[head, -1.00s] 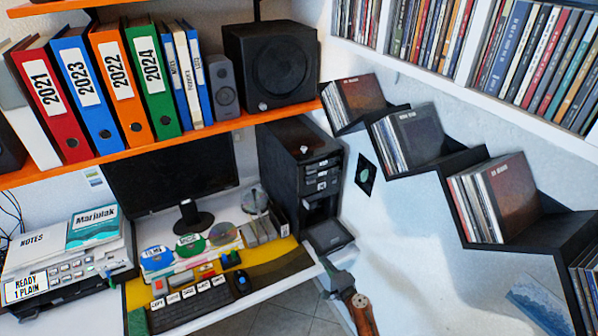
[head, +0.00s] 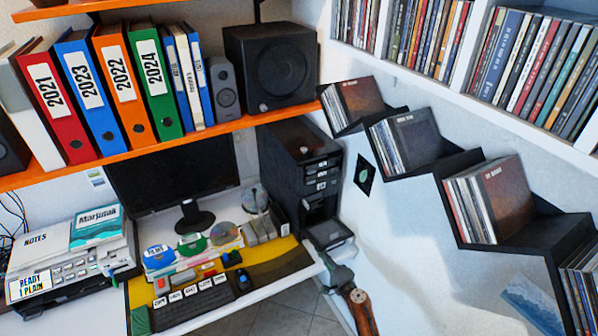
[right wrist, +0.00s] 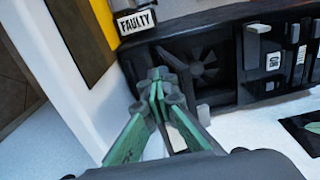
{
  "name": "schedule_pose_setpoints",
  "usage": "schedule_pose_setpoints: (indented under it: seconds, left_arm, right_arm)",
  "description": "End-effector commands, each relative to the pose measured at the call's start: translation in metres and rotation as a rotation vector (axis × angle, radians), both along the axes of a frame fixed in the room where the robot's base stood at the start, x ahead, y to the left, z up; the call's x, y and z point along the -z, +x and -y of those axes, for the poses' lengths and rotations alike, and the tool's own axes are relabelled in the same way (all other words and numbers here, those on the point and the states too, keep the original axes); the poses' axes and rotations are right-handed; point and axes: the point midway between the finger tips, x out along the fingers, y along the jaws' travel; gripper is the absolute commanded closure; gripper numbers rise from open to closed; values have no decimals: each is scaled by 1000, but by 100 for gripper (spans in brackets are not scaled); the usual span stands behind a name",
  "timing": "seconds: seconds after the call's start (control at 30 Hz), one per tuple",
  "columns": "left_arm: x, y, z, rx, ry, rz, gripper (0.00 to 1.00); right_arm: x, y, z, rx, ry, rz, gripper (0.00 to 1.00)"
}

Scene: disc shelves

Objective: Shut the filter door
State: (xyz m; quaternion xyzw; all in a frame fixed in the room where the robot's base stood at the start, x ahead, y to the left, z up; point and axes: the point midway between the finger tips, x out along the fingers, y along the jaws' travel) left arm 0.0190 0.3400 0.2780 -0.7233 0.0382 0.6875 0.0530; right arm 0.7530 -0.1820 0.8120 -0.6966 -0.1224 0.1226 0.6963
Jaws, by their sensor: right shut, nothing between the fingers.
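The black computer tower (head: 300,165) stands at the right end of the desk. A dark flap (head: 328,233) juts out flat at its foot, below a dark recess; it looks like the filter door lying open, but I cannot be sure. The right wrist view shows an exposed fan (right wrist: 203,65) in the tower front. My right gripper (head: 334,268) is just in front of and below the flap. In the right wrist view, its green fingers (right wrist: 158,85) are together and empty, close to the tower front. Whether they touch it is unclear. My left gripper is not in view.
A "FAULTY" label (right wrist: 138,20) is left of the fan in the right wrist view. Discs, a keyboard (head: 190,300) and a monitor (head: 170,165) are on the desk. Stepped black shelves (head: 490,205) hold records on the right wall. Open floor (head: 295,315) lies below the desk's front edge.

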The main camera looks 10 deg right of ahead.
Motion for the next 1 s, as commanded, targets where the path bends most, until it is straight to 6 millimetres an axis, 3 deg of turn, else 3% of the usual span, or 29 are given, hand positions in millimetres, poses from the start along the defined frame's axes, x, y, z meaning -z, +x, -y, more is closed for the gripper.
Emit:
schedule_pose_setpoints:
  seconds: [0.2, 1.0]
  left_arm:
    - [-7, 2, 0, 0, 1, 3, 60]
    - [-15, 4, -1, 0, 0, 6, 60]
  right_arm:
    - [-11, 2, -1, -1, 1, 2, 100]
    - [-23, 8, -3, -1, 0, 2, 100]
